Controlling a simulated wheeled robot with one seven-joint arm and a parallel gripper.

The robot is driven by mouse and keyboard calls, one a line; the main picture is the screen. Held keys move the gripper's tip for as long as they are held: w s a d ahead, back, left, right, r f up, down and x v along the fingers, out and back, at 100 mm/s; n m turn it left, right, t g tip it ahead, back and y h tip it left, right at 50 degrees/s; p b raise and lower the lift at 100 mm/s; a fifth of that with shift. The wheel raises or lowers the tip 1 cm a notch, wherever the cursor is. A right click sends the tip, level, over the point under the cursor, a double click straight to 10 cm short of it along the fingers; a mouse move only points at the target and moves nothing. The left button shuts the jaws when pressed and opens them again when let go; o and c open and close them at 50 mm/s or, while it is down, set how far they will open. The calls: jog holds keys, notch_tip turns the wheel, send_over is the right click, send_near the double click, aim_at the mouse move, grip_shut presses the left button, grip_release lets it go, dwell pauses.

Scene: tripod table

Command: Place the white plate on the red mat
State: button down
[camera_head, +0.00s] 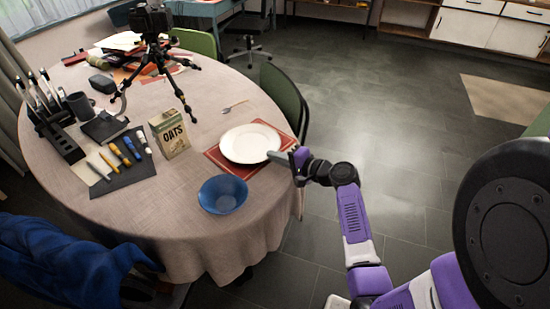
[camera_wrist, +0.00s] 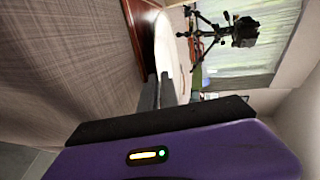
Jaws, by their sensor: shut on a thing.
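The white plate (camera_head: 250,143) is over the red mat (camera_head: 213,153) near the right edge of the round table, and the mat's border shows around it. I cannot tell whether the plate touches the mat or is slightly above it. My gripper (camera_head: 284,156) is shut on the plate's right rim, reaching in from the right. In the wrist view, the two dark fingers (camera_wrist: 159,92) pinch the edge of the white plate (camera_wrist: 165,45). The red mat (camera_wrist: 124,30) shows just beside it, and the plate hides its middle.
A blue bowl (camera_head: 223,194) stands in front of the mat, and an oats box (camera_head: 170,134) stands to its left. A fork (camera_head: 234,106) lies behind the plate. A black tripod (camera_head: 155,55) stands at the back. A green chair (camera_head: 285,97) is close behind the mat.

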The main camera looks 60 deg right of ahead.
jog(key=shift+r, duration=0.1)
jog(key=c, duration=1.9)
grip_release()
jog(key=v, duration=1.2)
